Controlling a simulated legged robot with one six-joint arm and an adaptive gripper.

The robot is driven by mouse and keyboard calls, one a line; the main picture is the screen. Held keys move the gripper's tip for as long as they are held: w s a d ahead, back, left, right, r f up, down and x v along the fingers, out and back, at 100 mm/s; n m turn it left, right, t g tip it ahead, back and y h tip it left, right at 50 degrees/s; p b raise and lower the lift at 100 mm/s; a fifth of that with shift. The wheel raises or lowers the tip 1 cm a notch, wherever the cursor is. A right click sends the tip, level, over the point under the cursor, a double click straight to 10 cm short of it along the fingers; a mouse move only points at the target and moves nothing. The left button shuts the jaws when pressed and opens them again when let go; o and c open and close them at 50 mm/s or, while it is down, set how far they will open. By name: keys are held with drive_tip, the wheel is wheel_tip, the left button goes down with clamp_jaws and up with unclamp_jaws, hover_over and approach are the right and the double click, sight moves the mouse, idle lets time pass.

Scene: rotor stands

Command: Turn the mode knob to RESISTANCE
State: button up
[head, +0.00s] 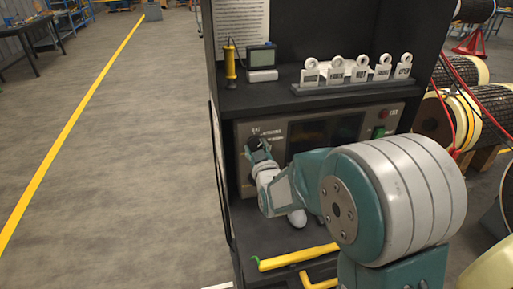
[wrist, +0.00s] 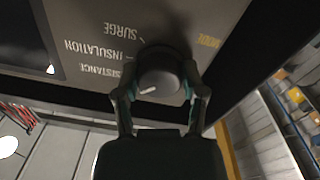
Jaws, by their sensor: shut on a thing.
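The dark round mode knob (wrist: 163,68) sits on the grey tester panel (wrist: 200,20), beside the yellow MODE lettering. In the wrist view the labels SURGE, INSULATION and a partly covered RESISTANCE appear upside down to the knob's left. The knob's white pointer mark (wrist: 148,90) is on its lower-left edge, on the RESISTANCE side; its exact alignment is hard to tell. My gripper (wrist: 162,91) is shut on the knob, one finger on each side. In the head view my gripper (head: 261,158) reaches the panel's left part and mostly hides the knob.
The panel has a dark screen (head: 325,133) and a green switch (head: 379,132) to the right. Above it, a shelf holds a rack of white tags (head: 355,72), a small meter (head: 262,60) and a yellow tool (head: 230,64). Yellow bars (head: 298,257) lie below. Open floor is left.

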drive_tip(key=shift+w+r, duration=0.1)
drive_tip(key=shift+r, duration=0.1)
drive_tip(key=o, duration=1)
drive_tip(key=shift+o, duration=0.7)
drive_tip(key=shift+w+a+f, duration=0.1)
drive_tip(key=shift+a+f, duration=0.05)
drive_tip(key=v, duration=1.2)
